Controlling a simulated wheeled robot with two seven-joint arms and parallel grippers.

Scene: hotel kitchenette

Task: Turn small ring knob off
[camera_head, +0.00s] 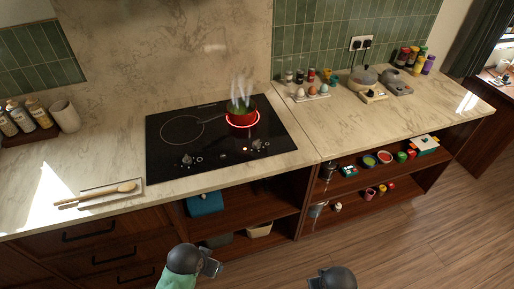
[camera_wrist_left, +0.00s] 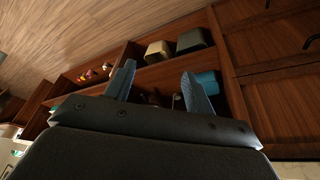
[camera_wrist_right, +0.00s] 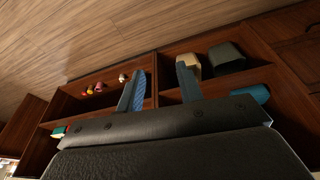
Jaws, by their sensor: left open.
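A black cooktop (camera_head: 163,172) is set in the marble counter. Its small ring (camera_head: 256,122) at the right glows red under a dark red pot (camera_head: 236,114) with green contents and rising steam. The larger ring (camera_head: 182,131) at the left is dark. One knob (camera_head: 257,144) sits at the front right of the cooktop and another knob (camera_head: 187,160) at the front left. My left gripper (camera_wrist_left: 158,70) is open and empty, low in front of the shelves and well apart from the knobs. My right gripper (camera_wrist_right: 161,68) is also open and empty, in front of the counter.
Eggs in a tray (camera_head: 310,94) and small jars stand right of the cooktop. Open shelves below hold a blue box (camera_head: 205,203) and bowls. The counter just before the cooktop is clear.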

